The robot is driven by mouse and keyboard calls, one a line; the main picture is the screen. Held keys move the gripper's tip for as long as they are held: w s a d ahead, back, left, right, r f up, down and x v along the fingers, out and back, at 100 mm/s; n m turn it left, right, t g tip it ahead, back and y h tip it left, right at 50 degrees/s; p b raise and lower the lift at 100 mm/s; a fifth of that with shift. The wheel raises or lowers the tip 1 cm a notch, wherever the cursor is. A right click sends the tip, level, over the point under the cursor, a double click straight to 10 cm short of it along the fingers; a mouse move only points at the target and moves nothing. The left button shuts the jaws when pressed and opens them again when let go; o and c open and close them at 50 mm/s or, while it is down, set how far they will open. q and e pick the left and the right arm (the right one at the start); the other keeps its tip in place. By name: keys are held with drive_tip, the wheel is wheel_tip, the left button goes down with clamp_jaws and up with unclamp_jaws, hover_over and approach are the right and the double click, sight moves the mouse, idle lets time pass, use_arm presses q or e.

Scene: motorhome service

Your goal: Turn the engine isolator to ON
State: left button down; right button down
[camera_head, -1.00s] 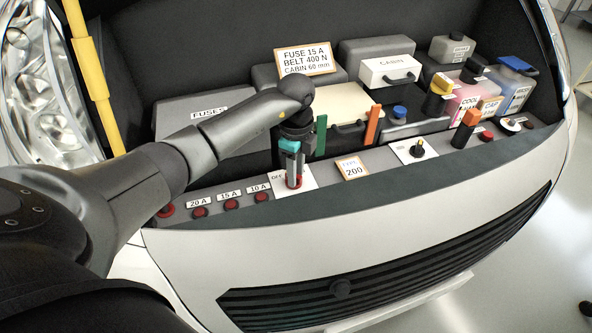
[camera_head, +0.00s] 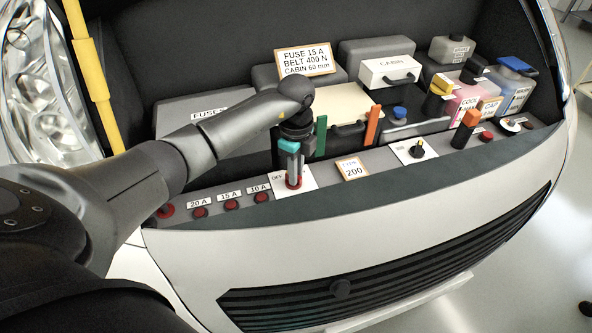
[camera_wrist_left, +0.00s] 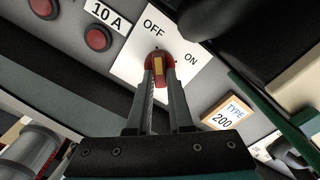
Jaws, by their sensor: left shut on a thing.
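The engine isolator is a red knob (camera_wrist_left: 160,62) on a white plate (camera_wrist_left: 128,62) marked OFF and ON. In the left wrist view its handle lies between the OFF and ON marks, pointing toward my fingers. My left gripper (camera_wrist_left: 159,78) is shut on the red knob, one finger on each side. In the head view my left gripper (camera_head: 292,180) reaches down to the isolator's plate (camera_head: 308,177), and the knob is mostly hidden by the fingers. My right gripper is not in view.
Red fuse buttons labelled 20 A, 15 A and 10 A (camera_head: 261,198) sit left of the plate. A TYPE 200 card (camera_head: 352,168) stands to the right. A green strip (camera_head: 321,135) and an orange strip (camera_head: 372,125) rise behind the ledge.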

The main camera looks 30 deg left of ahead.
use_arm(q)
drive_tip(key=m, duration=0.4)
drive_tip(key=shift+s+p, duration=0.1)
drive_tip(key=shift+p, duration=0.3)
drive_tip(key=m, duration=0.4)
drive_tip(key=shift+s+a, duration=0.1)
drive_tip(key=m, duration=0.5)
drive_tip(key=shift+s+a, duration=0.1)
drive_tip(key=shift+a+m+b, duration=0.1)
drive_tip(key=shift+m+b, duration=0.3)
drive_tip(key=shift+m, duration=1.7)
drive_tip(key=c, duration=0.8)
unclamp_jaws()
drive_tip(key=shift+r, duration=0.1)
